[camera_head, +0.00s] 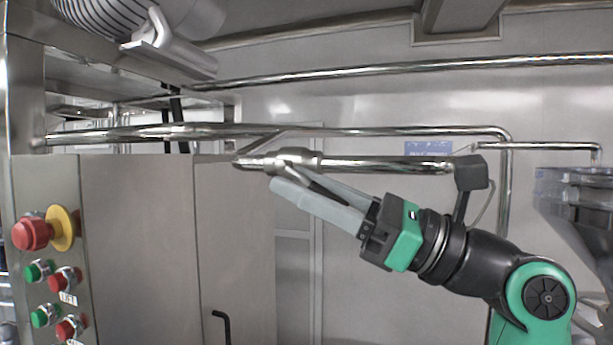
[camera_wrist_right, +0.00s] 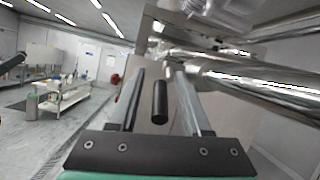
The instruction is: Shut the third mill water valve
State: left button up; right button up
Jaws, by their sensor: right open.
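My right gripper (camera_head: 285,185) reaches left across the head view, its pale fingers just below a steel pipe fitting (camera_head: 295,157) that looks like a valve. In the right wrist view my right gripper (camera_wrist_right: 160,75) is open. A short black cylindrical handle (camera_wrist_right: 160,103) shows between its two fingers, with a visible gap on each side. Shiny steel pipework (camera_wrist_right: 270,85) lies above and to the right of the fingers. How the handle joins the metal is unclear, and I cannot tell which valve is the third. My left gripper is not in view.
A control panel with a red knob (camera_head: 33,234) and several buttons stands at the left. A grey cabinet (camera_head: 135,250) with a black door handle (camera_head: 222,325) is beside it. Long pipes (camera_head: 400,69) cross the wall. A clear hopper (camera_head: 575,190) stands at the right.

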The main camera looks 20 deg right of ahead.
grip_shut()
dwell(1.4)
